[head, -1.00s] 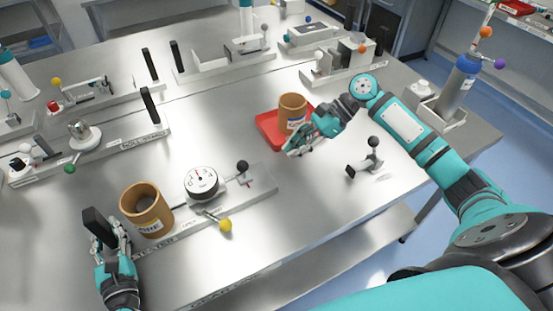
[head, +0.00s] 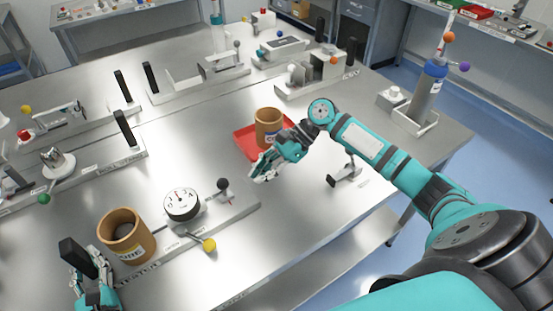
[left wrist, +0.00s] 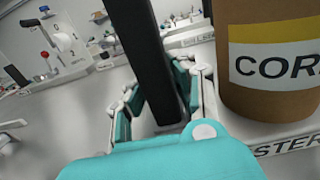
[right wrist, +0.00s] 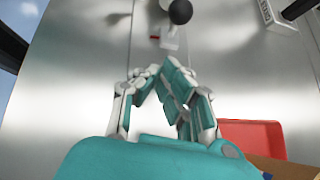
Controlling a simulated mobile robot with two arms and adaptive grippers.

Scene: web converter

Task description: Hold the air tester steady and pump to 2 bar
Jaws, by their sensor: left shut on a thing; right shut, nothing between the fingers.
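The air tester is a pale base strip (head: 236,211) with a round white gauge (head: 183,204), a black ball knob (head: 223,184), a yellow ball lever (head: 209,245) and a black upright grip (head: 76,256) at its left end. A brown core (head: 126,236) stands upright on it. My left gripper (head: 92,274) is shut around the black grip, which also shows between the fingers in the left wrist view (left wrist: 152,70). My right gripper (head: 256,173) is shut and empty, above the table right of the knob. The knob shows ahead in the right wrist view (right wrist: 180,12). The gauge reading is too small to tell.
A red tray (head: 246,146) with another brown core (head: 268,124) lies just behind my right gripper. A small black-handled fixture (head: 345,176) stands to its right. Several other fixtures line the left and back. The table between right gripper and knob is clear.

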